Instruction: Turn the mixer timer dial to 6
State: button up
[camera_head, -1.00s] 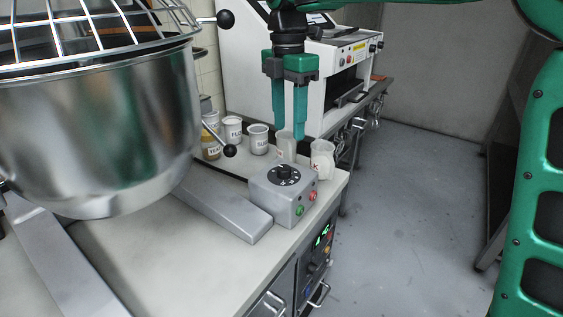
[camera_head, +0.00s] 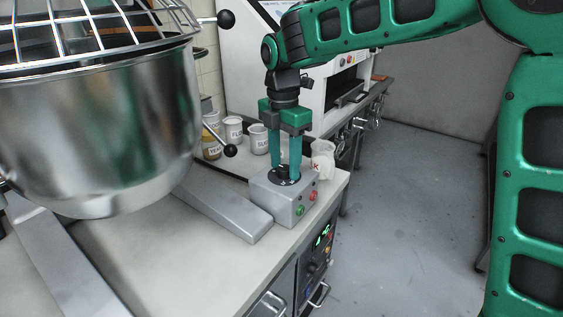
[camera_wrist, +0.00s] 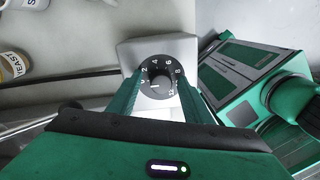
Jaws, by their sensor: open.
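The timer dial (camera_wrist: 157,80) is a black round knob with white numerals on a grey control box (camera_head: 296,212). In the wrist view the numerals 2, 4, 6 and 8 run around the upper part of its rim, and a pale mark shows on the knob's lower part. In the head view the dial (camera_head: 283,176) is partly hidden by my fingers. My gripper (camera_head: 285,170) points down over the dial. Its two green fingers are apart, one on either side of the knob in the wrist view; I cannot tell whether they touch it.
The box has a green button (camera_head: 300,211) and a red button (camera_head: 313,196). The steel mixer bowl (camera_head: 100,125) fills the left. Several labelled cups (camera_head: 233,130) stand behind the box, and a whitish jug (camera_head: 323,160) is close behind my fingers. The front worktop (camera_head: 165,255) is clear.

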jog(key=c, duration=1.1)
jog(key=shift+o, duration=0.2)
jog(key=shift+a, duration=0.25)
jog(key=shift+d, duration=0.15)
